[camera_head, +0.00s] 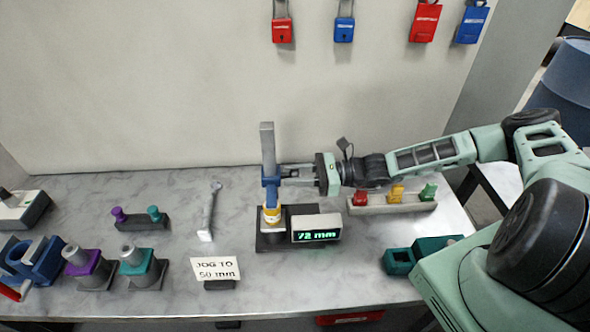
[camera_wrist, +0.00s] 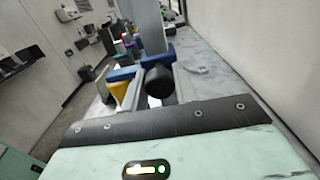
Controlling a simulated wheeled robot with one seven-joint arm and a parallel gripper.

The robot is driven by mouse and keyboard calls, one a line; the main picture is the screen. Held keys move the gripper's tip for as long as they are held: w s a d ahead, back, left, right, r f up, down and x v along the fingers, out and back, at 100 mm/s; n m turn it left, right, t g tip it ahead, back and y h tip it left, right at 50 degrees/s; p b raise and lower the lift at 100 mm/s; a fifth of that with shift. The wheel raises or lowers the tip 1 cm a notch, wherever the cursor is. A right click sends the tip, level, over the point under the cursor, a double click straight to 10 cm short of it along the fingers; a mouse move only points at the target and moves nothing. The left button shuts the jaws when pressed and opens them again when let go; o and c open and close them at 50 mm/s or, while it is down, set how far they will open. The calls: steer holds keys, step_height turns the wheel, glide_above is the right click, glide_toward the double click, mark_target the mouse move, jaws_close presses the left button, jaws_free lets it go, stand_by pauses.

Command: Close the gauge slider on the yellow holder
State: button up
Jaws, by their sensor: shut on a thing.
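The blue gauge slider (camera_head: 269,182) sits on a grey upright post, just above the yellow holder (camera_head: 271,213) on a dark base. My gripper (camera_head: 284,175) reaches in level from the right and is shut on the slider. In the wrist view the fingers lie on both sides of the slider's black knob (camera_wrist: 159,81). The slider's blue part (camera_wrist: 125,73) and the yellow holder (camera_wrist: 119,90) show beyond the fingers. The green display (camera_head: 317,236) beside the base reads 72 mm. The exact contact at the fingertips is partly hidden.
A card (camera_head: 215,269) reads "JOG TO 50 mm". A wrench (camera_head: 210,212) lies left of the gauge. A rack (camera_head: 392,204) with red, yellow and green pieces stands below my arm. Purple and teal holders stand at left. Padlocks hang on the back wall.

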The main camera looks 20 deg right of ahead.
steer(key=o, duration=0.9)
steer(key=shift+d, duration=0.1)
steer(key=shift+b+v, duration=2.8)
steer(key=shift+v, duration=5.85)
steer(key=shift+r, duration=0.1)
